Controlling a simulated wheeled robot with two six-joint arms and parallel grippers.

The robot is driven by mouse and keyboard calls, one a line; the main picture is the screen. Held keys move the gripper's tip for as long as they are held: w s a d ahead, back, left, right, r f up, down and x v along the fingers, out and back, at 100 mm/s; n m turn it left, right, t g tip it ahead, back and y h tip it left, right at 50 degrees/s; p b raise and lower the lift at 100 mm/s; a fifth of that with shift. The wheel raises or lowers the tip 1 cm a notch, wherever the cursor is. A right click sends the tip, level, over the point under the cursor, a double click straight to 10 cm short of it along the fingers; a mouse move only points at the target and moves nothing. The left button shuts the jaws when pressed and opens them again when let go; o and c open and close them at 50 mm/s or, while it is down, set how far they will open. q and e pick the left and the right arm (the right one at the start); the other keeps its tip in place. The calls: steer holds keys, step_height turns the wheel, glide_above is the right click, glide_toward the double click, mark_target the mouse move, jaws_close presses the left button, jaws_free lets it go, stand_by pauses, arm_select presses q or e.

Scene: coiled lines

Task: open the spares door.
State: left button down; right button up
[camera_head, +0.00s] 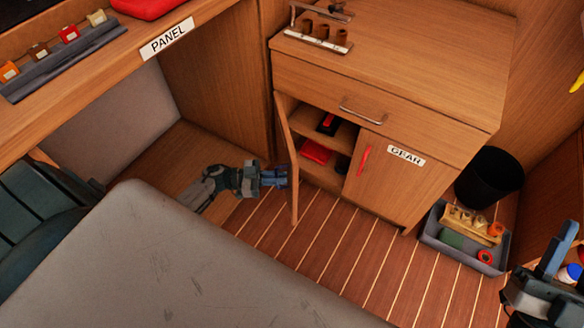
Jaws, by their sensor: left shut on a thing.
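The cabinet's left door (287,135) stands swung well out from the cabinet, seen nearly edge-on. No label shows on it from here, so I cannot read that it is the spares door. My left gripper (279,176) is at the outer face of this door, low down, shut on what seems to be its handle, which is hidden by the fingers. My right gripper (552,250) is at the lower right edge, partly cut off; its jaw gap is not clear.
Red and dark items (315,151) lie on shelves inside the open compartment. The closed GEAR door (388,178) has a red handle. A grey tray (434,238) and a black bin (489,177) stand at the right. A grey padded surface (170,260) fills the foreground.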

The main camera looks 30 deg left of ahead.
arm_select(q)
steer(key=shift+v, duration=1.55)
steer(key=c, duration=1.8)
jaws_free()
steer(key=shift+c, duration=0.2)
